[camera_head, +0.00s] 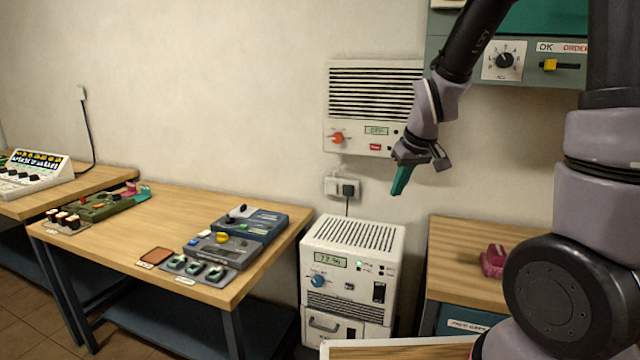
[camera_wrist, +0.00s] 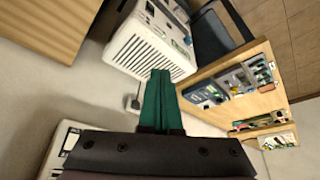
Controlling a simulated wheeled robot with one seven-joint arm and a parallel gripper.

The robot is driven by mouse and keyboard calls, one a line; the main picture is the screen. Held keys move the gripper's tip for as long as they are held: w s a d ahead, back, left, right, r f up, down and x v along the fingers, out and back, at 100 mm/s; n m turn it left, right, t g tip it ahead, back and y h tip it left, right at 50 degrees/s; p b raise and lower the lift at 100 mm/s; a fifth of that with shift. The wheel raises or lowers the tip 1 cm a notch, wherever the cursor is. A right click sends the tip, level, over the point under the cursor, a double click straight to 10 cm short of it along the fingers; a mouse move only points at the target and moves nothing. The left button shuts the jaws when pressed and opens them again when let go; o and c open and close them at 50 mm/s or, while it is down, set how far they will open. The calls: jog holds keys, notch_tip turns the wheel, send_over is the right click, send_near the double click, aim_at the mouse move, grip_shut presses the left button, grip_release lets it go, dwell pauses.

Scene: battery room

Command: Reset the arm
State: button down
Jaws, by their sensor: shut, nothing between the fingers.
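My gripper (camera_head: 402,180) hangs in the air in front of the wall, with its green fingers pointing down. In the head view it is at the lower right of the white wall unit (camera_head: 345,130) and above the white floor unit (camera_head: 352,233). In the wrist view the green fingers (camera_wrist: 157,98) lie side by side, closed together, with nothing between them. The arm runs from the right side of the head view up and over to the gripper.
A wooden table (camera_head: 105,245) at left holds control boxes (camera_head: 250,222). A wall socket with a plug (camera_head: 346,188) is behind the gripper. A wooden-topped cabinet (camera_head: 455,250) with a pink object (camera_head: 492,261) stands right. A green-grey panel (camera_head: 505,60) hangs upper right.

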jog(key=s+d+r+m+t, duration=0.1)
jog(key=s+d+r+m, duration=0.2)
jog(key=s+r, duration=0.5)
jog(key=s+d+r+m+t, duration=0.1)
jog(key=s+d+r+m, duration=0.2)
jog(key=s+r, duration=0.6)
jog(key=shift+r+m+t, duration=0.3)
jog(key=shift+r+m, duration=0.5)
jog(key=shift+m, duration=0.1)
